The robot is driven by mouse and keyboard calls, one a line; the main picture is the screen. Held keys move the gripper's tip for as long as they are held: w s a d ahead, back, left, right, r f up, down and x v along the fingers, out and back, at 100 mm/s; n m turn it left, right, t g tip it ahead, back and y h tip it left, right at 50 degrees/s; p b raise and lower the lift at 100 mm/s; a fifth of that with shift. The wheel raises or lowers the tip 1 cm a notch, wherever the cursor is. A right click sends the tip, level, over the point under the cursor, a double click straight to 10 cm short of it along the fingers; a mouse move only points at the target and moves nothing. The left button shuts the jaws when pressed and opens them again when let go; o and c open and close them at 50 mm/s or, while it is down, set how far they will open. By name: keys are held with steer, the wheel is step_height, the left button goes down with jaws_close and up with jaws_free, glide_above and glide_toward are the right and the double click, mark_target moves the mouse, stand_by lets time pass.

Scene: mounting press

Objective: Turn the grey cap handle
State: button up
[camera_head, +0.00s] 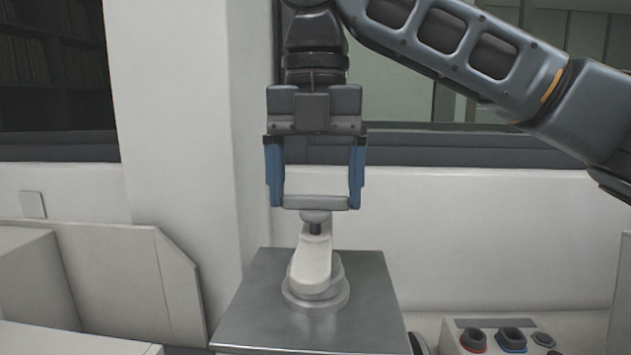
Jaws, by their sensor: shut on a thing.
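The grey cap handle (317,202) is a short horizontal bar on top of the press. It sits above a rounded grey neck and a white, slightly tilted arm piece (314,262). That piece stands on a round base (316,293) on a metal plate. My gripper (316,200) points straight down from above. Its two blue-sided fingers stand at the left and right ends of the handle and are shut on it. The inner contact faces are hidden. The pale wall shows between the fingers above the bar.
The metal plate (256,312) tops a cabinet below the handle. A control panel with red and dark buttons (472,339) is at lower right. Pale angled panels (120,270) stand at left. A white pillar (180,110) and a dark window frame (450,150) are behind.

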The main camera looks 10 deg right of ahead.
mark_target(316, 196)
steer(key=o, duration=0.9)
steer(key=shift+r, duration=3.9)
steer(key=shift+s, duration=0.1)
